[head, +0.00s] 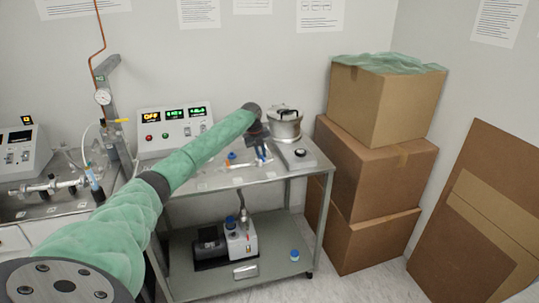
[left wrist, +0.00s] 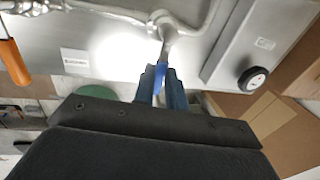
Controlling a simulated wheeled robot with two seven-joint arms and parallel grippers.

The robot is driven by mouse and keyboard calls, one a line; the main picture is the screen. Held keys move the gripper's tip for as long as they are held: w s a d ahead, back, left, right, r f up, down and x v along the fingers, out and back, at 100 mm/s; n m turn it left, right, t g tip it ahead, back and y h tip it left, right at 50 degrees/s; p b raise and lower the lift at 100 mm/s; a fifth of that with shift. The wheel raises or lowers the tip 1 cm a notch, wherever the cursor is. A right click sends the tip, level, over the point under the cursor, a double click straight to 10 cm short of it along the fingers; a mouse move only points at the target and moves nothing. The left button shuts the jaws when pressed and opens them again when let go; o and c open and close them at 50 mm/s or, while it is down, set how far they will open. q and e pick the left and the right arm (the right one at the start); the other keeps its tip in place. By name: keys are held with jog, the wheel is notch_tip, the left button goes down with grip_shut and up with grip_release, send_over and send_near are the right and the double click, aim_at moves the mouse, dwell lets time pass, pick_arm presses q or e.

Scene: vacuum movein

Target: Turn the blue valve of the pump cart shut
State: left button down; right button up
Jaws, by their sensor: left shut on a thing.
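The pump cart (head: 225,182) is a grey two-shelf cart in the middle of the head view. My left arm, in a green sleeve, reaches over its top to the valves. My left gripper (head: 259,145) points down there. In the left wrist view my left gripper (left wrist: 163,92) is shut on the blue valve (left wrist: 167,77), its blue handle between the fingers, below a metal fitting. The gripper largely hides this handle in the head view. An orange handle (left wrist: 14,62) is apart at the left of the wrist view. My right gripper is not in view.
A control box with green displays (head: 175,129), a metal pot (head: 285,122) and a hotplate with a knob (head: 297,153) stand on the cart top. A pump (head: 240,240) is on the lower shelf. Stacked cardboard boxes (head: 375,160) stand close at the right.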

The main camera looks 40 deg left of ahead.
pick_arm(q)
jog(key=shift+a+m, duration=0.15)
jog(key=shift+m, duration=0.15)
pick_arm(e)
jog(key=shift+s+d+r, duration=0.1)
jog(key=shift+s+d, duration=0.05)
pick_arm(q)
jog(key=shift+r, duration=0.1)
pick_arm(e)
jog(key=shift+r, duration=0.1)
pick_arm(q)
jog(key=c, duration=1.4)
grip_release()
jog(key=shift+c, duration=0.2)
